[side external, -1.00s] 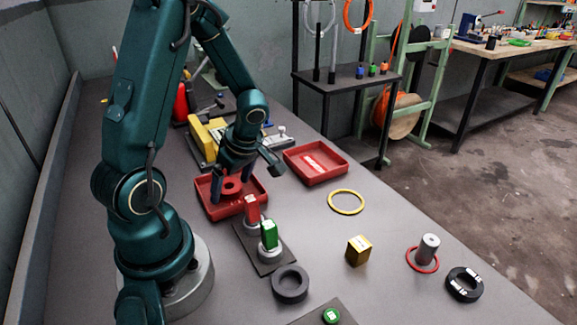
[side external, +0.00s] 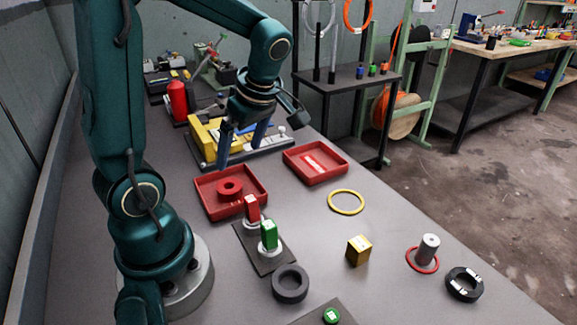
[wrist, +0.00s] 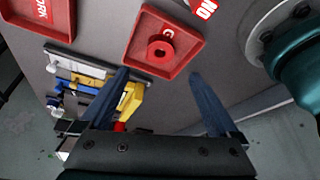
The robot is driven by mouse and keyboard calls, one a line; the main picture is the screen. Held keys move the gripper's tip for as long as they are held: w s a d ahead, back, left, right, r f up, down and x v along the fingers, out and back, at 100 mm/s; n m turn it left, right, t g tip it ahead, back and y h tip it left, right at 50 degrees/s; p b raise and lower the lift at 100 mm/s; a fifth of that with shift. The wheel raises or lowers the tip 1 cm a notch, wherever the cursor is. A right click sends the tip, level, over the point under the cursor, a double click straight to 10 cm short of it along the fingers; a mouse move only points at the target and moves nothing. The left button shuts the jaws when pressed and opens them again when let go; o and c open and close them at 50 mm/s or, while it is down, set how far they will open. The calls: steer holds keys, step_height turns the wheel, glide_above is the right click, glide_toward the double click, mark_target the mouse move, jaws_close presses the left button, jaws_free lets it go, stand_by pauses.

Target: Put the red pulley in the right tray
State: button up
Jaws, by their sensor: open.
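The red pulley (side external: 228,194) lies flat in a red tray (side external: 209,201), the left one of the two red trays in the side view. The wrist view also shows the pulley (wrist: 152,45) in that tray (wrist: 125,42). My gripper (side external: 240,156) is open and empty. It hangs above and behind the tray, and its fingers are clear of the pulley. Its fingertips show in the wrist view (wrist: 159,75). The other red tray (side external: 329,160) stands to the right, with only a white label visible in it.
A red block (side external: 252,208) and a green block (side external: 268,235) stand on posts in front of the tray. A yellow machine (side external: 206,133) is behind the gripper. A yellow ring (side external: 346,202), a yellow box (side external: 358,251) and a dark ring (side external: 290,284) lie on the bench.

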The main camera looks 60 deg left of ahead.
steer(key=d+r+m+t, duration=0.1)
steer(key=d+m, duration=0.1)
steer(key=m, duration=0.1)
steer(key=d+r+m+t+h, duration=0.1)
steer(key=d+m, duration=0.2)
steer(key=m, duration=0.1)
steer(key=d+r+m+t, duration=0.1)
steer(key=d+m+t, duration=0.1)
steer(key=d+m, duration=0.1)
steer(key=shift+s+m+h, duration=0.3)
steer(key=shift+s+m, duration=0.1)
steer(key=s+d+r+m+t+h, duration=0.1)
steer(key=s+d+m+t+h, duration=0.1)
steer(key=d+m, duration=0.4)
steer(key=shift+d+m+t+h, duration=0.35)
steer(key=shift+m+t, duration=0.35)
steer(key=shift+m, duration=2.1)
